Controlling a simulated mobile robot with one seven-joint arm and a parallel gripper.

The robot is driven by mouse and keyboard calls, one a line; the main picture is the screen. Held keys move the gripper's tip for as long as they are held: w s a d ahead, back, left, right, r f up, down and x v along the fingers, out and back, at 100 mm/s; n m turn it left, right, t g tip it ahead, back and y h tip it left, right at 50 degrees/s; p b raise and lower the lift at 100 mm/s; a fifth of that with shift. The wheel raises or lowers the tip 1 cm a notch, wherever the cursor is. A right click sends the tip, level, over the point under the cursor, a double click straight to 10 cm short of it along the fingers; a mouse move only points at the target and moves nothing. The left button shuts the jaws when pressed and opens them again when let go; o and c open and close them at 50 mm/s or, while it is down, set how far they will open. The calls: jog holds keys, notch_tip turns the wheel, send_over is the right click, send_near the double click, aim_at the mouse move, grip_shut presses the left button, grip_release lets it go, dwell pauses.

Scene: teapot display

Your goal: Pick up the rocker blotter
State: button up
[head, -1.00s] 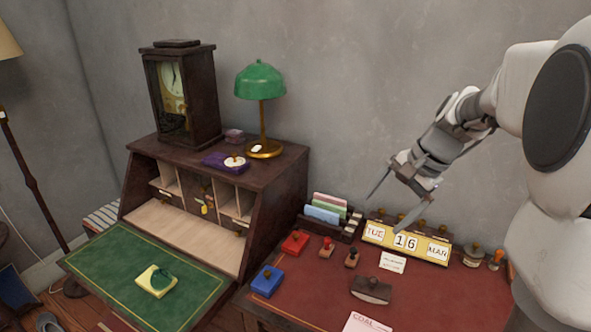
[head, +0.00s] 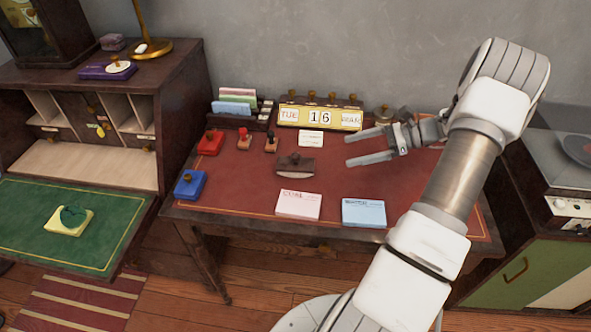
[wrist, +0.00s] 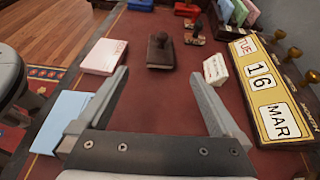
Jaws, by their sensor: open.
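The rocker blotter (head: 294,166) is a dark brown block with a knob on top and a paler curved underside. It rests on the red desk top (head: 240,172), left of my gripper in the head view. My gripper (head: 347,149) is open and empty, its two fingers pointing left toward the blotter with a gap between. In the wrist view the blotter (wrist: 160,52) lies ahead of the fingertips (wrist: 157,76), roughly in line with the space between them, and is not touched. Nothing hides it there.
A yellow calendar (head: 320,117) and a small white card (head: 311,138) stand behind the blotter. Red (head: 210,143) and blue (head: 190,184) boxes and two stamps lie left. Pink (head: 298,204) and light blue (head: 363,212) card stacks lie near the front edge. Red desk surface between gripper and blotter is clear.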

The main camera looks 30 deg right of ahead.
aim_at(299, 163)
jog(key=b+x, duration=0.1)
jog(key=x, duration=1)
jog(key=shift+w+a+f+b, duration=0.15)
jog(key=shift+a+b, duration=0.15)
jog(key=shift+b, duration=0.05)
jog(key=shift+b+x, duration=0.7)
jog(key=shift+x, duration=1.95)
jog(key=shift+d, duration=0.15)
grip_shut()
